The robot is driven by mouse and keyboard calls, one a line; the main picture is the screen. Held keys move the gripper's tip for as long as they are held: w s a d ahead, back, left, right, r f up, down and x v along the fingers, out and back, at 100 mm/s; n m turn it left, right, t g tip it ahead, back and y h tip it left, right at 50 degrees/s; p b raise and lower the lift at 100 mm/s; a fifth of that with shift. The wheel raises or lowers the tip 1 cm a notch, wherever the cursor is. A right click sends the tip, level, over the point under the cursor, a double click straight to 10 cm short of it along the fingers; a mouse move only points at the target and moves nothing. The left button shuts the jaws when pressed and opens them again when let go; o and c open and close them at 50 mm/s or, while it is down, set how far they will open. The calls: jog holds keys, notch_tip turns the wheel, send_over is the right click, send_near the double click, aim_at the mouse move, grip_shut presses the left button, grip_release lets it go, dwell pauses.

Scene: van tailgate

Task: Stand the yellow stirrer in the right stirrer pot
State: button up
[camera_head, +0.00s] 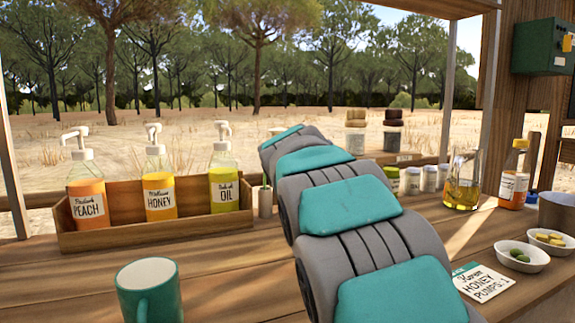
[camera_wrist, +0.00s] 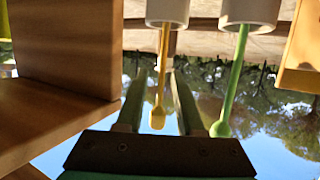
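In the wrist view, which looks upside down, the yellow stirrer (camera_wrist: 160,85) stands in a white pot (camera_wrist: 167,10). A green stirrer (camera_wrist: 231,80) stands in a second white pot (camera_wrist: 249,12) beside it, to the picture's right. My gripper (camera_wrist: 160,75) is open, with one finger on each side of the yellow stirrer and gaps showing between. In the head view, a small pale pot (camera_head: 264,203) with a green tip above it stands just left of my arm. My arm hides the yellow stirrer, its pot and my gripper there.
A wooden crate (camera_head: 155,235) with peach, honey and oil pump bottles stands left. A teal mug (camera_head: 148,290) is at the front left. Right of my arm are jars, an oil jug (camera_head: 462,182), small bowls (camera_head: 522,258) and a card (camera_head: 484,282). Wooden panels (camera_wrist: 65,50) flank the pots.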

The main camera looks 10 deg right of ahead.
jog(key=b+v, duration=0.1)
jog(key=v, duration=1)
jog(key=shift+s, duration=0.15)
